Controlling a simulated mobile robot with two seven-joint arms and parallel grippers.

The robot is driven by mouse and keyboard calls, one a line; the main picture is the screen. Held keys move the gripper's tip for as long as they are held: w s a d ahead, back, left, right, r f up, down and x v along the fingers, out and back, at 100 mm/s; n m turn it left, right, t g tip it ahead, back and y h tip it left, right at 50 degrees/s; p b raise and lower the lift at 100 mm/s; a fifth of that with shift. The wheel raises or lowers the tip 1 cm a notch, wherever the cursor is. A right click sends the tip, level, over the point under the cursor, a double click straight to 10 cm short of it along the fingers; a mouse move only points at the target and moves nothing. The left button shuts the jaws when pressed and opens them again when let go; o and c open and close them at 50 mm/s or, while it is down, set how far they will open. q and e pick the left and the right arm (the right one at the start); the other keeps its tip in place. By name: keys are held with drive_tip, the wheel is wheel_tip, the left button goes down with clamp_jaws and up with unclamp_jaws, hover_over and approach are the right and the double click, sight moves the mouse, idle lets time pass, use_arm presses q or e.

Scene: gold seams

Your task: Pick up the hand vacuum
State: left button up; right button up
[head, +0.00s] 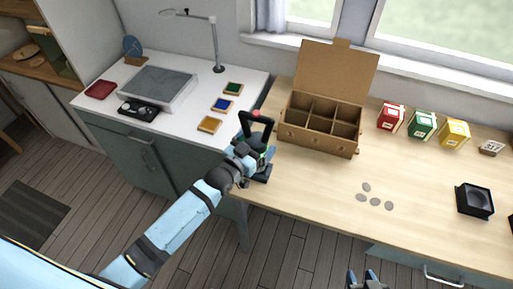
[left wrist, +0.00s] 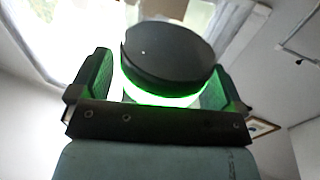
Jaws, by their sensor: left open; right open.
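The hand vacuum (head: 257,124) stands upright at the left edge of the wooden table, with a black looped handle, a red spot on top and a dark base. My left gripper (head: 262,155) is at its lower body, and my arm hides part of it. In the left wrist view, a dark round part with a glowing green ring, seemingly the vacuum (left wrist: 170,55), lies between the open fingers of my left gripper (left wrist: 160,88). Contact cannot be told. My right gripper (head: 368,280) is open and empty at the bottom edge of the head view.
A compartmented cardboard box (head: 318,125) with its lid up stands right of the vacuum. Several grey discs (head: 375,201) lie mid-table. Red, green and yellow boxes (head: 422,124) stand behind. A black box (head: 474,201) is at right. A white counter (head: 185,125) adjoins at left.

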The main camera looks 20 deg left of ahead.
use_arm(q)
drive_tip(key=shift+s, duration=0.1)
use_arm(e)
drive_tip(key=shift+a, duration=0.1)
use_arm(q)
drive_tip(key=c, duration=1.1)
use_arm(e)
drive_tip(key=shift+r, duration=0.1)
use_arm(q)
drive_tip(key=shift+r, duration=0.15)
